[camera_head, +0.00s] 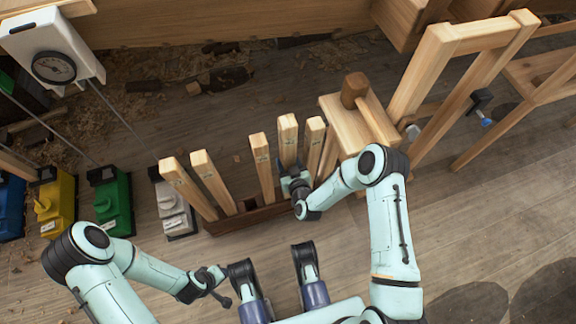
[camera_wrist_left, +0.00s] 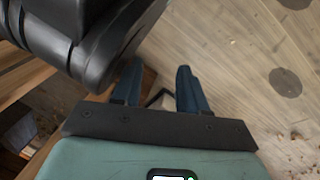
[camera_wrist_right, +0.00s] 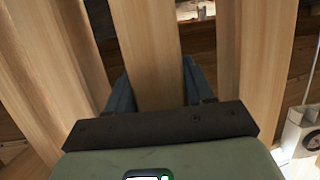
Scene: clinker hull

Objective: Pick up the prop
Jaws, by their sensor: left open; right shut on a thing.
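Several pale wooden props stand upright, leaning a little, in a dark wooden rack (camera_head: 232,224). My right gripper (camera_head: 291,176) is shut on one prop (camera_head: 288,132), the taller one near the rack's right end. In the right wrist view this prop (camera_wrist_right: 148,45) passes between the two fingers (camera_wrist_right: 157,88), with other props close on both sides. Its lower end is hidden behind the gripper, so I cannot tell whether it is still in the rack. My left gripper (camera_head: 220,285) is low in front of the rack, and in the left wrist view its fingers (camera_wrist_left: 160,90) are apart and empty.
A wooden bench with a mallet-like block (camera_head: 354,90) and a wooden frame (camera_head: 450,60) stand close on the right. White, green and yellow devices (camera_head: 112,200) stand left of the rack. A white dial scale (camera_head: 50,50) is at upper left. The floor at lower right is open.

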